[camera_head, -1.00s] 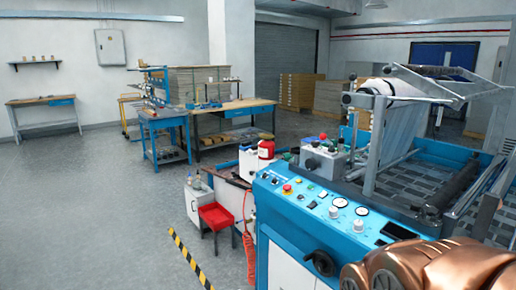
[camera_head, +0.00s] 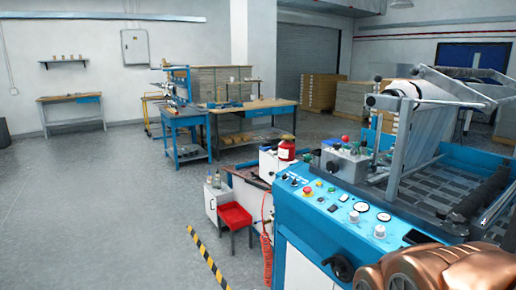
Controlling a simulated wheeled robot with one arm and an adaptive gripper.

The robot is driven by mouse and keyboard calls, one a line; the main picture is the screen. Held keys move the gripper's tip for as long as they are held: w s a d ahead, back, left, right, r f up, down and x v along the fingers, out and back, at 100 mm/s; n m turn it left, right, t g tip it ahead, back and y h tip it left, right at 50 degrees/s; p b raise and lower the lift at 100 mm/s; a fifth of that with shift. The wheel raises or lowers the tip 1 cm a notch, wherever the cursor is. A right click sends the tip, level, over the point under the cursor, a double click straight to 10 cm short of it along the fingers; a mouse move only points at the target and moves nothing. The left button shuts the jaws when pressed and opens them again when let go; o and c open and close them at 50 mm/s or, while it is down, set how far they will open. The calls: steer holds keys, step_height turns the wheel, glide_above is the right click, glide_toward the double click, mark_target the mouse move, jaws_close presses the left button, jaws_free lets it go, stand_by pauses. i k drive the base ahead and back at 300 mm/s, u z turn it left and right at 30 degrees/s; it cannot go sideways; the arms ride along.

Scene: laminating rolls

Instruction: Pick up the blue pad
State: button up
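I cannot make out a blue pad in the head view. My gripper is not in view. A copper-coloured rounded part, apparently of my arm, fills the bottom right corner and hides part of the blue laminating machine (camera_head: 300,222). The machine has a control panel with knobs, gauges and a red button, and a film roll (camera_head: 420,90) on a metal frame above it. A wooden-topped workbench (camera_head: 270,106) with a blue drawer stands further back, with small items on it too small to tell. A blue table (camera_head: 187,120) adjoins it.
A red bin (camera_head: 235,215), a white cabinet (camera_head: 213,200) and a red canister (camera_head: 286,149) stand left of the machine. Yellow-black floor tape (camera_head: 208,257) runs beside them. Another bench (camera_head: 75,99) stands at the far left wall. The grey floor at left is clear.

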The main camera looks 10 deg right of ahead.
mark_target(266, 146)
steer(key=u, duration=0.4)
steer(key=i, duration=1.4)
steer(key=u, duration=0.35)
steer(key=i, duration=1.75)
steer(key=z, duration=0.35)
